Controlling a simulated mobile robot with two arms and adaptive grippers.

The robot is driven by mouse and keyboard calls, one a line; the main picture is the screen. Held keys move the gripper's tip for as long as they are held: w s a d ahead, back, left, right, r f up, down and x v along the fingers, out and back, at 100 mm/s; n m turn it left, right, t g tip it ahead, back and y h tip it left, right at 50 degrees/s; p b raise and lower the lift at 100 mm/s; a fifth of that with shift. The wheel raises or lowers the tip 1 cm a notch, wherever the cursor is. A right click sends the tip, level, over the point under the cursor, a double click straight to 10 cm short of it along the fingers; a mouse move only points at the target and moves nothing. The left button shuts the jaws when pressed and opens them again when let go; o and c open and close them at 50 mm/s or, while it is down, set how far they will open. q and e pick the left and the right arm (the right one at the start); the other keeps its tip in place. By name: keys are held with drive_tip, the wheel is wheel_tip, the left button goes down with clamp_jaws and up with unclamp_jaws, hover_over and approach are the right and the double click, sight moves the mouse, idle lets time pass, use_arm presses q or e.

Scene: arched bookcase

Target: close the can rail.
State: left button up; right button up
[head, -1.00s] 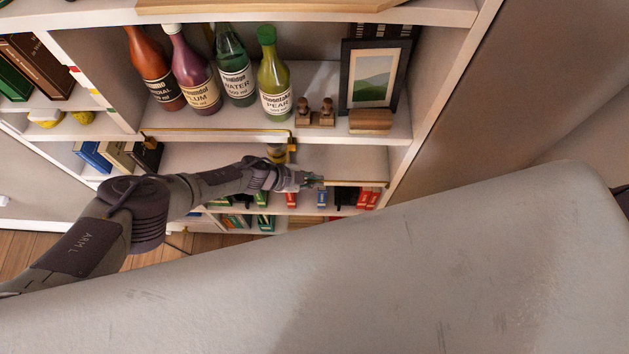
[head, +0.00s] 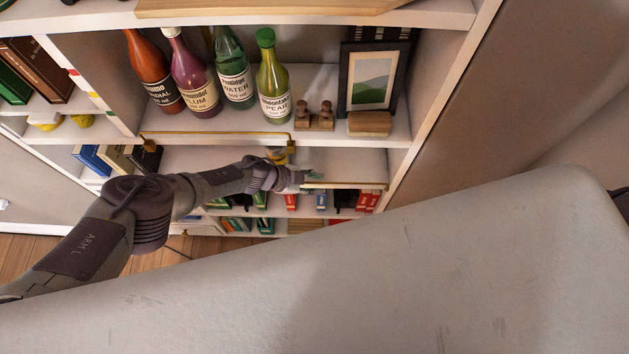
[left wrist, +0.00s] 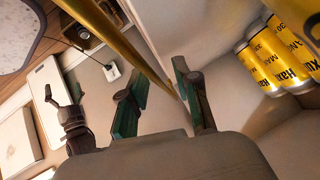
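The can rail (head: 215,133) is a thin brass bar. In the left wrist view a brass bar (left wrist: 118,40) slants down toward the space between my left fingers. I cannot tell whether they touch it. My left gripper (left wrist: 161,82) has its fingers apart. In the head view it (head: 312,179) is at the shelf below the bottles. My right gripper (left wrist: 63,90) shows at the left of the wrist view, with fingers apart, away from the rail.
Several yellow cans (left wrist: 267,58) stand at the right in the wrist view. Bottles (head: 273,85), a picture frame (head: 371,85) and stamps (head: 313,116) stand on the shelf above. Books (head: 322,200) fill the lower shelf. The bookcase's upright side (head: 420,130) is at the right.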

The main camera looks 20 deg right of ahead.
use_arm(q)
drive_tip(key=shift+a+r, duration=0.1)
drive_tip(key=shift+w+a+r, duration=0.1)
drive_tip(key=shift+a+r, duration=0.05)
drive_tip(key=shift+a, duration=0.1)
drive_tip(key=v, duration=1.1)
drive_tip(key=shift+r, duration=0.1)
